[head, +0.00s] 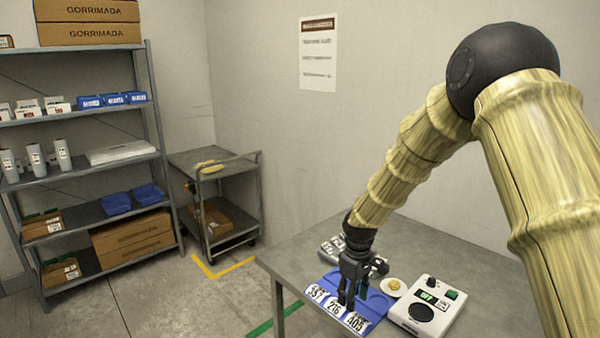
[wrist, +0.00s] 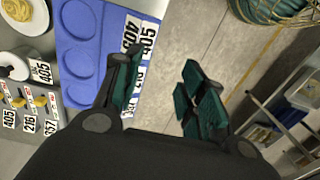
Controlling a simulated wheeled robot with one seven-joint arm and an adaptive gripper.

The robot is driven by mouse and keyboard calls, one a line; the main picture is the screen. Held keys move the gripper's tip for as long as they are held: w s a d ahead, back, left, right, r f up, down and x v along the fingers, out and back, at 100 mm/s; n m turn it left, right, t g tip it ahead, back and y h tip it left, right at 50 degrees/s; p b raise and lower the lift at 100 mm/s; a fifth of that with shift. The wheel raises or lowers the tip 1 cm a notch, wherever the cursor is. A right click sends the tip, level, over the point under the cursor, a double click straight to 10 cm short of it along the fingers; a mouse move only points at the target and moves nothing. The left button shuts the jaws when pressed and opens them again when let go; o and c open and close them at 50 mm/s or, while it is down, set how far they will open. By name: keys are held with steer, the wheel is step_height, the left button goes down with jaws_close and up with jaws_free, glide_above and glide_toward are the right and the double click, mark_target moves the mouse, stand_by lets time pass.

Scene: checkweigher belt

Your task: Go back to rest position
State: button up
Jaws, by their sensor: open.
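My gripper (head: 350,287) hangs at the end of my arm over the blue tray (head: 374,304) on the grey table. In the wrist view my gripper (wrist: 160,98) is open, with its two dark green fingers apart and nothing between them. The blue tray (wrist: 78,61) has round recesses and shows in the wrist view left of the fingers. Its front edge carries the number labels 357, 216 and 405. Part of the tray is hidden behind my gripper.
A plate (head: 394,288) holds something yellow. A number-tagged rack (wrist: 28,110) is beside the tray.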

steer(key=s+d+f+m, duration=0.2)
steer(key=s+f+m, duration=0.1)
steer(key=s+f, duration=0.95)
steer(key=s+d+f+m, duration=0.2)
steer(key=s+f, duration=1)
steer(key=f, duration=0.1)
steer(key=s+d+f+m, duration=0.2)
steer(key=s, duration=0.9)
steer(key=s+d+f+m+b, duration=0.1)
steer(key=s+f+m, duration=0.1)
steer(key=s, duration=1)
steer(key=shift+s+d+f, duration=0.2)
steer(key=shift+d+f, duration=0.15)
steer(key=shift+f, duration=0.1)
steer(key=shift+c, duration=0.6)
